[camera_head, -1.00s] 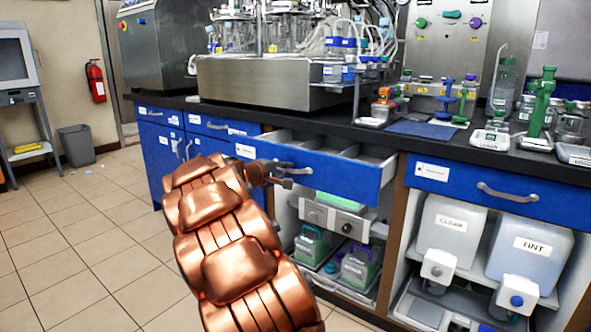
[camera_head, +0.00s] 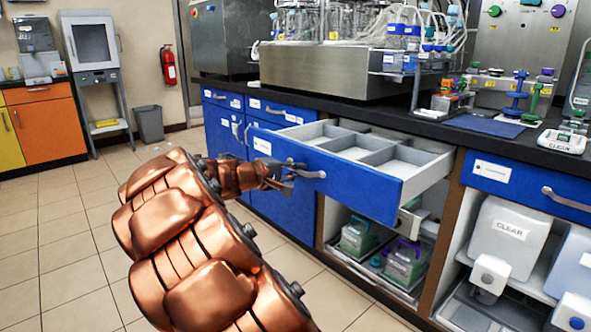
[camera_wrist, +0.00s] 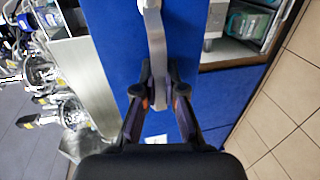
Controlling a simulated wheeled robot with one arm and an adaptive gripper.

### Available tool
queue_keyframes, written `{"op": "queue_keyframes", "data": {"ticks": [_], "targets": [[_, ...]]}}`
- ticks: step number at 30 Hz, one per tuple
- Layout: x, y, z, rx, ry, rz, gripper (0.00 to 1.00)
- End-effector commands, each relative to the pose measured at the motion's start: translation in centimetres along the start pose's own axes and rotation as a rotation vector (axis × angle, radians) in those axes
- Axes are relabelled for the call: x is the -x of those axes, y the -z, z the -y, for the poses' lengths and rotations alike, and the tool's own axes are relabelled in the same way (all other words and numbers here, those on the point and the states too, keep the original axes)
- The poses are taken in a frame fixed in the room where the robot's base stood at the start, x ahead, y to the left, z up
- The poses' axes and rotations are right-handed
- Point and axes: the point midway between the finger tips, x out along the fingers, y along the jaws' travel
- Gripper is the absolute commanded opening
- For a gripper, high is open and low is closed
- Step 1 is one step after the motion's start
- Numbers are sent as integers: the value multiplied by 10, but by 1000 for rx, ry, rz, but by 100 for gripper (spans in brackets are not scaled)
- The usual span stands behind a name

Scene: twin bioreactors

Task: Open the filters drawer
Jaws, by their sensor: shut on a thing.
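The drawer with a blue front (camera_head: 345,180) is pulled well out from under the black bench in the head view. Its grey divided inside (camera_head: 375,152) looks empty. A white label (camera_head: 262,146) sits near the left end of the front; I cannot read it. My gripper (camera_head: 290,174) is shut on the drawer's handle (camera_head: 315,174), at the handle's left part. In the wrist view the grey handle (camera_wrist: 155,45) runs down between the dark fingers of my gripper (camera_wrist: 163,100). The blue drawer front (camera_wrist: 105,20) lies behind it.
Below the drawer is an open shelf with green-fronted boxes (camera_head: 358,236). The tiled floor (camera_head: 70,240) on the left is free. A bin (camera_head: 149,124) stands farther back.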

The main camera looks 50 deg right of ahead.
Motion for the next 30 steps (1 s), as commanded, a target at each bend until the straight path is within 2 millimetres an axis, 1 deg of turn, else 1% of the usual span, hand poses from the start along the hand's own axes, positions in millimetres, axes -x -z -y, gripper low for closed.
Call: {"op": "queue_keyframes", "data": {"ticks": [8, 9, 11, 21, 23, 26, 30], "targets": [[0, 0, 0, 0, 1, -1, 0], [0, 0, 0, 0, 1, -1, 13], [1, 0, 0, 0, 1, -1, 19], [2, 1, 0, 0, 0, -2, 20], [6, 1, 0, 0, 0, -3, 20], [17, 2, 0, 0, -1, -5, 20], [42, 2, 0, 0, -2, -7, 20]]}}
